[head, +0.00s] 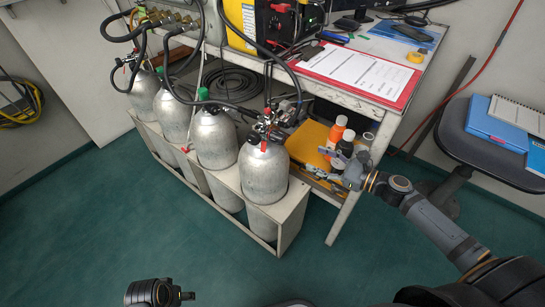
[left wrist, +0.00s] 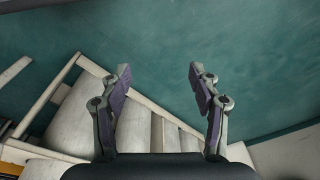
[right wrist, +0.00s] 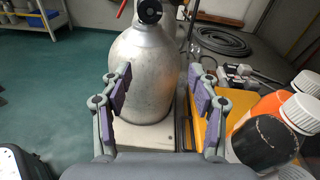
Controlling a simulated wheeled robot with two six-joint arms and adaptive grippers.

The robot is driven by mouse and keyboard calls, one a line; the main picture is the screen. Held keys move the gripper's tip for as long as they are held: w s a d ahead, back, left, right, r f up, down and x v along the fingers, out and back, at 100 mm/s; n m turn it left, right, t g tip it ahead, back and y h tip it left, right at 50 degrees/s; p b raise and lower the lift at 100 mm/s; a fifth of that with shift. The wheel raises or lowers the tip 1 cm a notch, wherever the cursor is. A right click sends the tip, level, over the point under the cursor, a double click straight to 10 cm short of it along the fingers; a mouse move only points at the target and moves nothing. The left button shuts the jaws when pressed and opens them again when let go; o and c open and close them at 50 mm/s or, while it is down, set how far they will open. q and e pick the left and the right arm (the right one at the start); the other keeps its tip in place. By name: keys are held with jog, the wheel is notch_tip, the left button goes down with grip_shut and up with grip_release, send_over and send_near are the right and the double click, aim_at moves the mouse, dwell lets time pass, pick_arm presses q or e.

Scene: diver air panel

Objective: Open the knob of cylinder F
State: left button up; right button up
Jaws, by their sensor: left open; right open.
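Several silver cylinders stand in a row in a light rack (head: 292,216); I cannot read a letter marking cylinder F. The nearest, rightmost cylinder (head: 264,174) has a valve and a red part at its top. In the right wrist view this cylinder (right wrist: 146,75) stands upright ahead of my fingers, with a round black knob (right wrist: 149,11) at the top edge. My right gripper (head: 324,163) is open and empty, right of that cylinder and apart from the knob; its fingers also show in the right wrist view (right wrist: 159,92). My left gripper (left wrist: 161,88) is open and empty above the floor and light framework.
A workbench with a red clipboard (head: 354,73) stands behind the cylinders. Black hoses run above the cylinders. A chair (head: 497,140) stands right. The front floor is clear.

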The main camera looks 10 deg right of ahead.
aim_at(284, 140)
jog(key=w+a+r+b, duration=0.1)
jog(key=w+a, duration=0.1)
jog(key=a, duration=0.1)
jog(key=w+a+r+m+y+b, duration=0.1)
jog(key=w+a, duration=0.2)
jog(key=w+a+r+m+b, duration=0.1)
jog(key=w+a, duration=0.1)
jog(key=a, duration=0.1)
jog(key=shift+w+a+r+y, duration=0.2)
jog(key=shift+w+a+y, duration=0.05)
jog(key=shift+a+y, duration=0.05)
pick_arm(q)
jog(key=shift+s+d+r+t+h, duration=0.3)
jog(key=shift+s+d+r+t, duration=0.2)
jog(key=shift+d+r, duration=0.25)
jog(key=shift+a, duration=0.1)
pick_arm(e)
jog(key=c, duration=1.2)
